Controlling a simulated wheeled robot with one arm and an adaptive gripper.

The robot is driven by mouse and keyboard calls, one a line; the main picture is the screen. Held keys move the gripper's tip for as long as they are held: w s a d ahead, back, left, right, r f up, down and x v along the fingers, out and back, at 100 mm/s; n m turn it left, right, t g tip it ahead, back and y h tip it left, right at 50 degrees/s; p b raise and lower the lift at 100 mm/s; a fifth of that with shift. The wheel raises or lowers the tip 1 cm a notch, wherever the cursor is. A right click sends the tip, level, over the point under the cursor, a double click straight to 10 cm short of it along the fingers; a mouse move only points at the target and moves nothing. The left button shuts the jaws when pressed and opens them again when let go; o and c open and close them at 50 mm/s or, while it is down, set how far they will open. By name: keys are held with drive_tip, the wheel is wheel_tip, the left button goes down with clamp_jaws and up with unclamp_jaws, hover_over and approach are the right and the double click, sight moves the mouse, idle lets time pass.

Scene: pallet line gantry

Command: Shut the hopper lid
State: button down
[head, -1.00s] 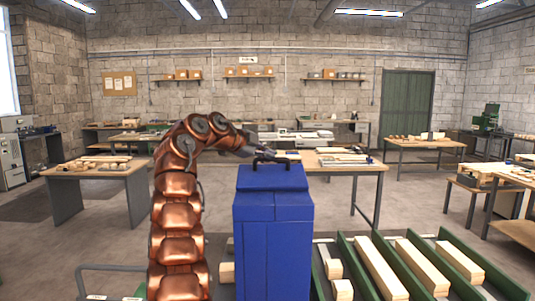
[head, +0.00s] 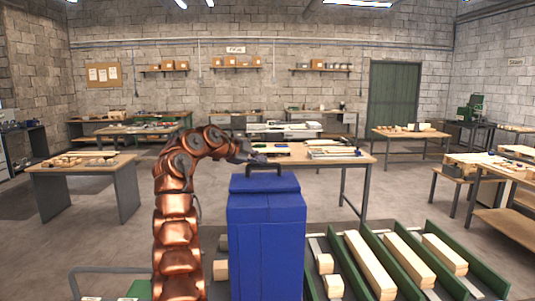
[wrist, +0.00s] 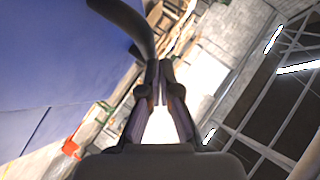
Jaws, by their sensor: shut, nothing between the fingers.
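The hopper (head: 266,250) is a tall blue box in the middle of the head view. Its blue lid (head: 264,184) lies across the top and looks flat or nearly flat. Whether a thin gap is left under it I cannot tell. A dark arched handle (head: 264,166) stands on the lid. My gripper (head: 250,158) is shut and empty, close by the handle on its far left side. In the wrist view my fingertips (wrist: 158,80) are together, just beside the dark curved handle (wrist: 139,28); contact is unclear. Blue hopper surface (wrist: 50,75) fills the left of that view.
Green-sided lanes with wooden blocks (head: 368,262) lie right of the hopper. A wooden workbench (head: 320,152) stands behind it, and another table (head: 85,165) stands at left. The floor between them is clear.

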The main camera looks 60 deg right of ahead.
sight(260, 181)
drive_tip(key=shift+w+f, duration=0.1)
drive_tip(key=shift+f, duration=0.05)
idle(0.3)
drive_tip(key=w+a+r+p, duration=0.1)
drive_tip(key=w+a+r, duration=0.2)
drive_tip(key=a+r, duration=0.5)
drive_tip(key=shift+a+r, duration=0.4)
drive_tip(key=shift+r, duration=0.3)
drive_tip(key=shift+w, duration=0.15)
